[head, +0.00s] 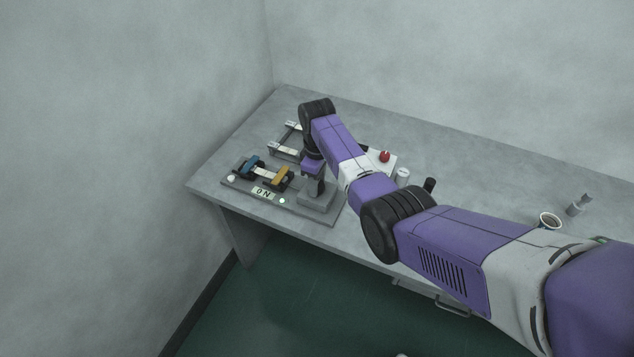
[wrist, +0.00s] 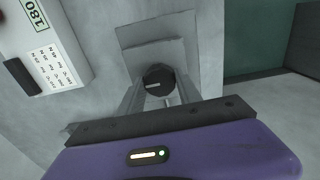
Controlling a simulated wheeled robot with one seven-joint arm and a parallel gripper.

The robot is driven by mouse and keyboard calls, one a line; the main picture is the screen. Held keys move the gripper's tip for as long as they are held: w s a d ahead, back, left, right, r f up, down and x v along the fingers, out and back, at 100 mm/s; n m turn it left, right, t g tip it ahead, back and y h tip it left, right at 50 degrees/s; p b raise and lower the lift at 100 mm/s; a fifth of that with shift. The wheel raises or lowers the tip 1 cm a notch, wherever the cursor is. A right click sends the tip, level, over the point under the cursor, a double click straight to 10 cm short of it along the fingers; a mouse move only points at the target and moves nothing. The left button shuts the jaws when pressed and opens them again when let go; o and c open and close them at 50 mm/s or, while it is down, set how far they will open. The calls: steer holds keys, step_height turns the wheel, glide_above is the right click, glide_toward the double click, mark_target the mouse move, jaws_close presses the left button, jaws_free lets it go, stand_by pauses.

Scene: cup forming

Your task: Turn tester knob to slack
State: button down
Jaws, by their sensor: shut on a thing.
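The tester (head: 333,216) is a grey flat unit near the table's left front edge. It carries a blue clamp (head: 250,163) and a yellow clamp (head: 283,178), with a pale strip between them. Its display (head: 264,193) appears to read 0 N. The tester knob (wrist: 158,78) is round and black with a pale pointer line, seen in the wrist view in front of a grey block. My gripper (wrist: 164,92) is shut on the knob, one finger on each side. In the head view my gripper (head: 315,187) is over the tester's right end and hides the knob.
A white box with a red button (head: 385,156) and a white cylinder (head: 402,176) stand right of the tester. A metal frame (head: 287,140) lies behind it. A cup (head: 550,220) and a small bottle (head: 580,205) are far right. A white box labelled 180 (wrist: 62,58) shows in the wrist view.

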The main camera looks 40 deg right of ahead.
steer(key=c, duration=0.8)
jaws_free()
steer(key=shift+r+b, duration=0.6)
steer(key=shift+r, duration=3.3)
